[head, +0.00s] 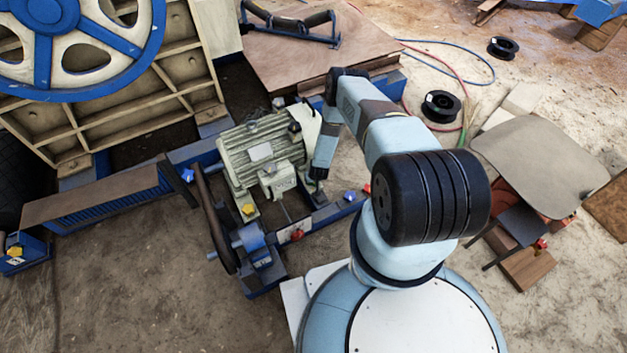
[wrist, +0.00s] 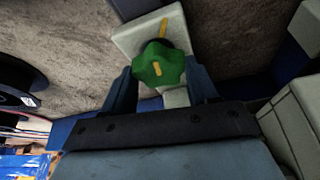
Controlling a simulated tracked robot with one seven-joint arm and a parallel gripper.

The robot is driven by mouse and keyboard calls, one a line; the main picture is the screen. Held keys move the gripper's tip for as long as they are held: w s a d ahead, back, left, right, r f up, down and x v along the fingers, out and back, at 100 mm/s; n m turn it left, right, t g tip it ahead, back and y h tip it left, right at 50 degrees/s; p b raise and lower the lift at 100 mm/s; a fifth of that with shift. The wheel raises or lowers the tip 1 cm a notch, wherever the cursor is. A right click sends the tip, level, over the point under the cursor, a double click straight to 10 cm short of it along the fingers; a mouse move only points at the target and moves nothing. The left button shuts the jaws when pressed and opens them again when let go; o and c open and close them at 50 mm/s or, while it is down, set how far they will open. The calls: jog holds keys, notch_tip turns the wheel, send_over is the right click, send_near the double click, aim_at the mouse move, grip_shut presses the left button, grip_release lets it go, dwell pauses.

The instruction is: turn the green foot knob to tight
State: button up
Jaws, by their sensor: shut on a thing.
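The green foot knob (wrist: 158,64) shows in the wrist view, a lobed knob on a pale foot plate (wrist: 133,40). A short yellow mark lies on the knob, and another yellow mark is on the plate above it; the two look nearly in line. My gripper (wrist: 163,82) has one finger on each side of the knob and is shut on it. In the head view my arm reaches down at the right end of the pale green motor (head: 262,150). There my wrist hides most or all of the green knob.
A yellow knob (head: 248,209), a red knob (head: 297,235) and a blue knob (head: 350,196) stand around the motor. A belt wheel (head: 216,222) is left of it. Black spools (head: 441,106) and hoses lie on the ground at right. Bare ground is open at lower left.

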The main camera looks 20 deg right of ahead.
jog(key=m+h, duration=0.1)
jog(key=m, duration=0.2)
jog(key=shift+a+m, duration=0.1)
jog(key=shift+m, duration=0.3)
jog(key=o, duration=1.1)
jog(key=shift+c, duration=0.2)
jog(key=v, duration=1.3)
jog(key=shift+a+r, duration=0.3)
jog(key=shift+s, duration=0.15)
